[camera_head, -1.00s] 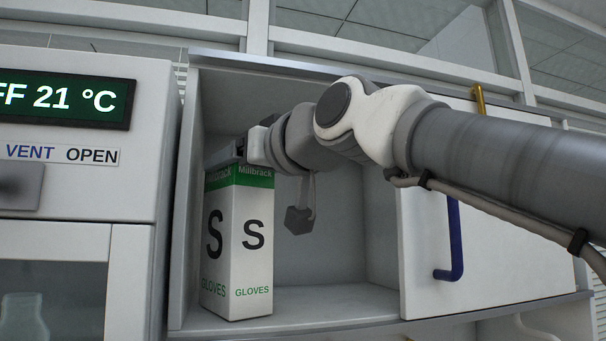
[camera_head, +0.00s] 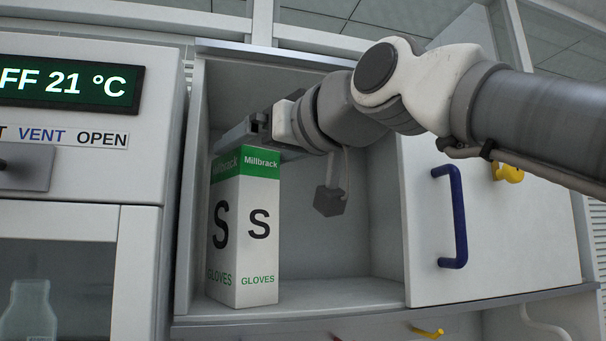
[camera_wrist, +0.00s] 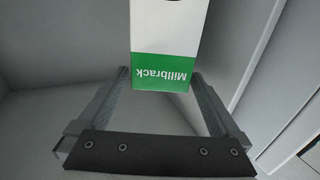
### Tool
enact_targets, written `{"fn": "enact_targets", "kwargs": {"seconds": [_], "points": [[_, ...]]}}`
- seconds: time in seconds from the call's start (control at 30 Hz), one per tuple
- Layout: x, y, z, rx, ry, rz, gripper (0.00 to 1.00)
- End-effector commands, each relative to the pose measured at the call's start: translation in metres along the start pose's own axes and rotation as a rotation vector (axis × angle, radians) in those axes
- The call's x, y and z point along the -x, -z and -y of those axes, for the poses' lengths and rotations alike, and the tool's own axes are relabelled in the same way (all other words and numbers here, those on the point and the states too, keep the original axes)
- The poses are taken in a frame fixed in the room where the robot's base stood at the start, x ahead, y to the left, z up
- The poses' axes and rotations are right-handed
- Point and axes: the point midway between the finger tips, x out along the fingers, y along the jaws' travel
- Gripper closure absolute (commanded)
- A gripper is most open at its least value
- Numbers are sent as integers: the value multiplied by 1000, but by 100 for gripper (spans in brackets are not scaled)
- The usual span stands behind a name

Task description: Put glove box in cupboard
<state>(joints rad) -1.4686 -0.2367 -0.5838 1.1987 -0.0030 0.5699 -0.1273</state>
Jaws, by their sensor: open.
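The glove box (camera_head: 243,230), a tall white carton with a green top band, stands upright on the floor of the open cupboard (camera_head: 340,292), at its left side. My gripper (camera_head: 228,140) is open at the top of the box, reaching in from the right. In the wrist view, the box (camera_wrist: 165,35) shows its green end near the tips of my open gripper (camera_wrist: 160,76), with one finger to each side. Whether a finger touches the box cannot be told.
A white panel with a blue handle (camera_head: 459,215) covers the cupboard's right part. A white unit with a green display (camera_head: 75,83) stands close on the left. The cupboard floor right of the box is clear. A yellow hook (camera_head: 427,332) hangs below the cupboard.

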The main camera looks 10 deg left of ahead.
Motion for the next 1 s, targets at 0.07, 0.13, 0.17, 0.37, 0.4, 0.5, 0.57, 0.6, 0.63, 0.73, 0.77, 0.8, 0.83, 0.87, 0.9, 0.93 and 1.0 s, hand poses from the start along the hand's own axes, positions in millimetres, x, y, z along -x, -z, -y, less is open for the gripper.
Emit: {"fn": "enact_targets", "kwargs": {"seconds": [0.07, 0.13, 0.17, 0.37, 0.4, 0.5, 0.57, 0.6, 0.63, 0.73, 0.77, 0.8, 0.83, 0.87, 0.9, 0.93, 1.0], "points": [[19, -4, -2, -2, -3, -4, 0], [34, -3, -2, -1, -3, -4, 0], [41, -3, -2, -2, -3, -4, 0], [71, -1, -1, -1, -2, -1, 0], [74, -1, -1, -1, -2, -1, 0], [80, -1, 0, -1, 0, 0, 0], [81, 0, 0, 0, 0, 0, 0], [81, 0, 0, 0, 0, 1, 0], [81, 0, 0, 0, 0, 1, 0], [81, 0, 0, 0, 0, 1, 0], [81, 0, 0, 0, 0, 1, 0], [81, 0, 0, 0, 0, 1, 0], [81, 0, 0, -1, 0, 1, 0], [81, 0, 0, -1, 0, 1, 0], [81, 0, 0, -1, 0, 1, 0], [81, 0, 0, -1, 0, 1, 0], [81, 0, 0, -1, 0, 1, 0]]}}
